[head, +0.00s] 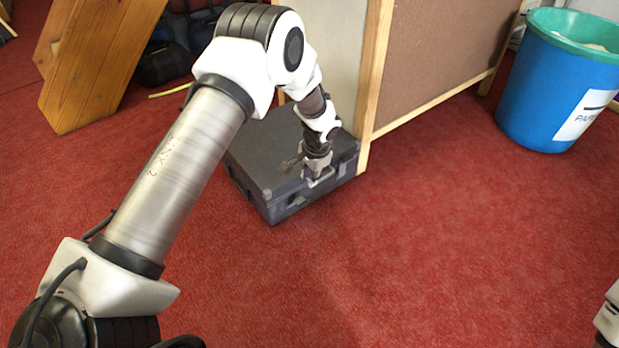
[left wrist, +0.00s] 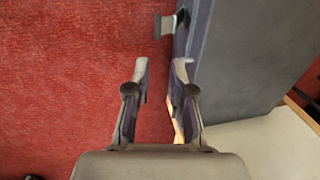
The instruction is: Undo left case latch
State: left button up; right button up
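A dark grey case (head: 262,158) lies flat on the red carpet, against a wooden-framed panel. My left gripper (head: 318,180) points down at the case's near edge, towards its right end. In the left wrist view the left gripper (left wrist: 160,70) is open, its two fingertips apart with nothing held between them. The case (left wrist: 250,60) fills the right of that view, its edge close to the right finger. A small light metal fitting (left wrist: 165,25) sticks out from the case's side, beyond the fingertips; I cannot tell whether it is a latch.
A brown panel (head: 440,55) with a wooden frame stands right behind the case. A blue bin (head: 545,95) with a green rim stands at the far right. A wooden support (head: 95,60) stands at the back left. The carpet (head: 450,240) in front is clear.

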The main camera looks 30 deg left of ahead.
pick_arm(q)
jog(key=shift+w, duration=0.2)
grip_shut()
jog(key=w+d+r+m+t+h+p, duration=0.1)
jog(key=w+d+r+t+h, duration=0.2)
jog(key=w+t, duration=0.25)
jog(key=w+d+r+m+t+h+p, duration=0.1)
jog(key=w+d+r+m+t+h, duration=0.15)
jog(key=w+t, duration=0.35)
jog(key=s+a+f+n+t+h+p, duration=0.1)
jog(key=s+a+f+p, duration=0.1)
jog(key=s+a+f, duration=0.35)
jog(key=s+a+f+n+h+p, duration=0.1)
jog(key=s+a+f+n+p, duration=0.15)
jog(key=s, duration=0.65)
jog(key=s+a+f+t+h+p, duration=0.1)
jog(key=s+a+f, duration=0.35)
jog(key=s, duration=0.25)
jog(key=shift+y, duration=0.25)
jog(key=b+x, duration=0.5)
jog(key=x, duration=0.4)
jog(key=shift+w+r, duration=0.1)
jog(key=shift+w, duration=0.05)
jog(key=shift+f+b, duration=1.3)
jog(key=shift+f, duration=0.45)
